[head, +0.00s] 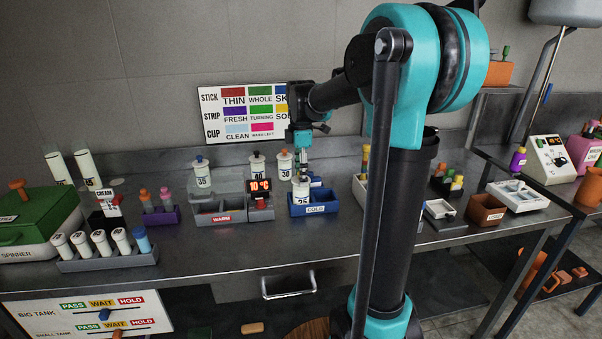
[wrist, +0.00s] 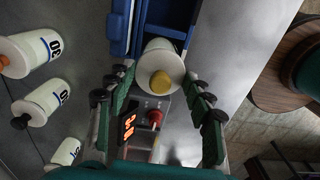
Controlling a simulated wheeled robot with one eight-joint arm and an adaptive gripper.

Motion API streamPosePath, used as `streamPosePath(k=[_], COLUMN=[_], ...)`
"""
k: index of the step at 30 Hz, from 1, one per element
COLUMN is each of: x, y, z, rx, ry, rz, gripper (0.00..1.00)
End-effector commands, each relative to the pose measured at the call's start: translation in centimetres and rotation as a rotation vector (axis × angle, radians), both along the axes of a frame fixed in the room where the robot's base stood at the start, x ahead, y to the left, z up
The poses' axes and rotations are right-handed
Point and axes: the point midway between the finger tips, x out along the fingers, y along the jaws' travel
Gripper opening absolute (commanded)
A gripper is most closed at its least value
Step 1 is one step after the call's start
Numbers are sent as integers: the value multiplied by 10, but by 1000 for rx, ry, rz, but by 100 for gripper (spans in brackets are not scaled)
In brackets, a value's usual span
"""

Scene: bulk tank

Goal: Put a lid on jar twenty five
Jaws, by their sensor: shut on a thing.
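Jar twenty five (head: 301,192) is white with a "25" label and is upright at the left part of the blue COLD tray (head: 326,209). My gripper (head: 301,174) points down right over it. In the wrist view my gripper (wrist: 161,82) has its green-padded fingers on either side of a white round lid with a yellow knob (wrist: 161,82). It is shut on this lid. The white jar body (wrist: 157,45) shows just beyond the lid, in line with it. I cannot tell whether the lid is fully seated. The fingertip contact is partly hidden.
Lidded jars 35 (head: 203,174), 40 (head: 258,165) and 30 (head: 285,163) stand behind. The grey WARM tray (head: 222,217) and a red-lit temperature display (head: 260,186) are close on the left.

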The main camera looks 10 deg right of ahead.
Motion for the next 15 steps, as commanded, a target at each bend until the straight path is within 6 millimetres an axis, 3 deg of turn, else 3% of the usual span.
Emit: streamPosePath(k=[2, 3, 8, 15], x=[0, 0, 0, 0], y=[0, 0, 0, 0], z=[0, 0, 0, 0], rx=[0, 0, 0, 0], ry=[0, 0, 0, 0], rz=[0, 0, 0, 0], gripper=[33, 55, 74, 76])
